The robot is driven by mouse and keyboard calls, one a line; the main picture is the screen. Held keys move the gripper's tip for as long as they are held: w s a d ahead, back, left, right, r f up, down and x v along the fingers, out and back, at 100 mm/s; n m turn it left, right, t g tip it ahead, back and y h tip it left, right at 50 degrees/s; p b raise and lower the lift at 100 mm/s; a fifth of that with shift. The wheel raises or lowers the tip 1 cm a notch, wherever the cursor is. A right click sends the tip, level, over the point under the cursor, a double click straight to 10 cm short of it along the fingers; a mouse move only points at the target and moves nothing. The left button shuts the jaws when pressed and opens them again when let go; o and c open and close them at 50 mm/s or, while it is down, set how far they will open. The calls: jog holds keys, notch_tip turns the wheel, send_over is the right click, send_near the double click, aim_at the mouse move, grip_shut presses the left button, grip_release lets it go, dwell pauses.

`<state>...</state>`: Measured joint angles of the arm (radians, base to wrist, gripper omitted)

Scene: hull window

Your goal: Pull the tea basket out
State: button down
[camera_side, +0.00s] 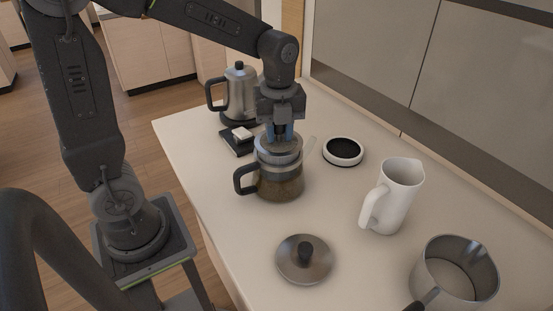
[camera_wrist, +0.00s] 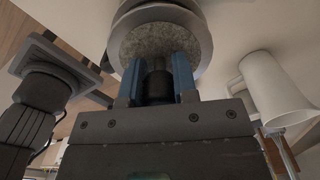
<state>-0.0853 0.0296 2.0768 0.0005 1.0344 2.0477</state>
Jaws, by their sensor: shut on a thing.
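A glass teapot (camera_side: 281,187) with a black handle and brownish contents stands upright on the counter. The tea basket (camera_side: 277,147), a metal-rimmed insert, sits in the teapot's mouth; in the wrist view its round grey inside (camera_wrist: 160,38) shows. My gripper (camera_side: 280,133) points straight down over the teapot, and its blue fingers (camera_wrist: 158,82) are shut on a dark part at the basket's middle. How far the basket is raised, if at all, I cannot tell. The teapot's lid (camera_side: 304,262), with a black knob, lies on the counter in front.
A steel kettle (camera_side: 240,95) and a small black scale (camera_side: 238,143) with a white item stand behind the teapot. A black-topped white round thing (camera_side: 343,151), a white pitcher (camera_side: 396,197) and a steel saucepan (camera_side: 455,272) are to the right. Counter around the lid is clear.

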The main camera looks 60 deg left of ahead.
jog(key=shift+r, duration=4.9)
